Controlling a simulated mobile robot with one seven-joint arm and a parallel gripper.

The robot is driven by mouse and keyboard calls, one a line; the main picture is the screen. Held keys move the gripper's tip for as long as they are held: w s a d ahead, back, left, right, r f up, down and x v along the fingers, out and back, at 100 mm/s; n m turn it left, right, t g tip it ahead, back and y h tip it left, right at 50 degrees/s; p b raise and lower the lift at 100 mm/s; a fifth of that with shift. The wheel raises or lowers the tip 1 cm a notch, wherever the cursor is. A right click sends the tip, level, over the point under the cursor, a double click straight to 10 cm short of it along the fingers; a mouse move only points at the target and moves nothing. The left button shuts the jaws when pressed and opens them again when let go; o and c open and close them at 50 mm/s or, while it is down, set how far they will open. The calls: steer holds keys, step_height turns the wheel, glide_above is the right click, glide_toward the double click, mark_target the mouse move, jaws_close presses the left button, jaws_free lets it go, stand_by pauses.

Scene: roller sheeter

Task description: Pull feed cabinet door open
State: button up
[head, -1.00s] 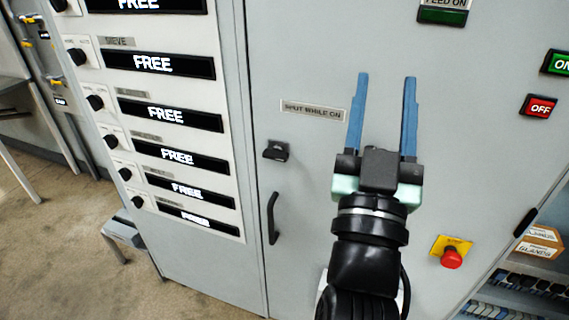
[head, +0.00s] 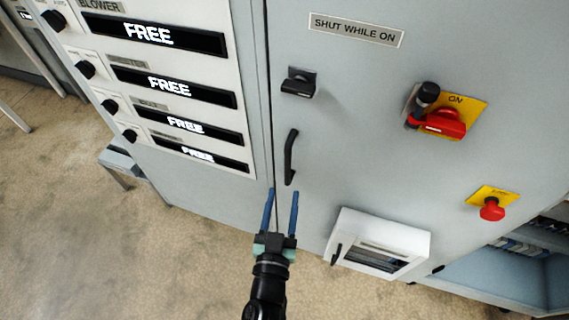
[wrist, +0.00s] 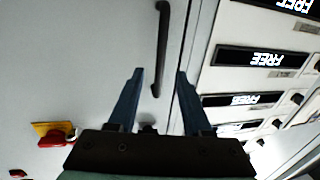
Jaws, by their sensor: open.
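The feed cabinet door (head: 350,130) is a light grey panel that looks shut, its left edge along a vertical seam. Its black bar handle (head: 290,157) stands upright near that seam, and a black latch knob (head: 299,84) sits above it. My gripper (head: 281,192) is open and empty, with blue fingers pointing up, just below the handle in the head view. In the wrist view the handle (wrist: 161,48) lies beyond the fingertips (wrist: 160,72), roughly between them. The fingers do not appear to touch it.
A red rotary switch (head: 443,122) on a yellow plate and a red stop button (head: 491,209) are on the door's right. A white box (head: 378,243) sticks out low on the door. A panel of FREE displays (head: 168,85) is left of the seam.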

mark_target(287, 170)
steer(key=w, duration=0.5)
steer(key=w+d+b, duration=0.1)
steer(key=w, duration=0.2)
steer(key=shift+w, duration=0.35)
steer(key=shift+c, duration=0.2)
jaws_close()
stand_by(0.8)
